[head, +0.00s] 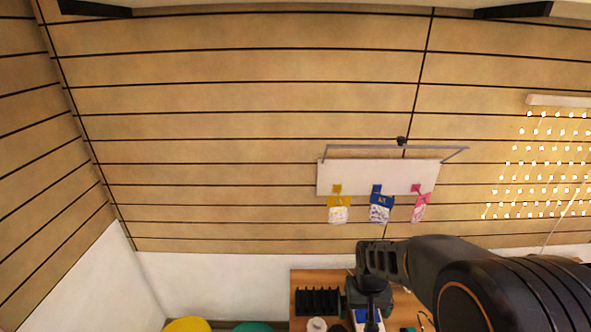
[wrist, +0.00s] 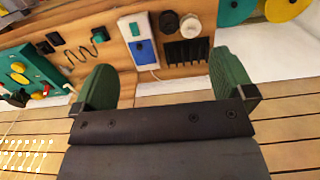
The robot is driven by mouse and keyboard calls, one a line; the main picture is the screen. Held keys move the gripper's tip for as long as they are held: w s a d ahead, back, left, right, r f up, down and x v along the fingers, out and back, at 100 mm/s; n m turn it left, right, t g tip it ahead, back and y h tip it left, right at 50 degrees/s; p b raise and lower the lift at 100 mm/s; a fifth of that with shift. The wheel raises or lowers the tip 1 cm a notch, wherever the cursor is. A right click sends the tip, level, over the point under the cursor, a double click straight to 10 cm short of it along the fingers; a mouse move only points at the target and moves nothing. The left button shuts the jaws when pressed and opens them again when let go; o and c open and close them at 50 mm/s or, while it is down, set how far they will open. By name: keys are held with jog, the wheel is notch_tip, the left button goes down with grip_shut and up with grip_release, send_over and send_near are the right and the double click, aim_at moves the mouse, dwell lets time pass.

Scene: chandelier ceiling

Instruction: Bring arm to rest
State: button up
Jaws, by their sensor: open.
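My arm reaches in from the lower right in the head view, its wrist end above a wooden table (head: 305,279). My gripper (wrist: 164,78) shows in the wrist view as two green fingers spread wide apart, with nothing between them. The fingers appear against the table (wrist: 190,70) and the slatted surface, and I see neither finger touching anything. In the head view the fingertips are hard to make out.
A black slotted rack (head: 318,301), a white round item (head: 317,324) and a blue-and-white box (wrist: 140,42) are on the table. A white board (head: 380,177) with yellow, blue and pink hanging bags is above. Yellow (head: 187,325) and green (head: 253,327) round seats stand left.

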jog(key=s+r+t+b, duration=0.2)
jog(key=s+r+t, duration=0.3)
jog(key=r, duration=0.6)
jog(key=shift+s+r, duration=0.35)
jog(key=shift+s, duration=0.35)
jog(key=shift+c, duration=0.4)
dwell(0.6)
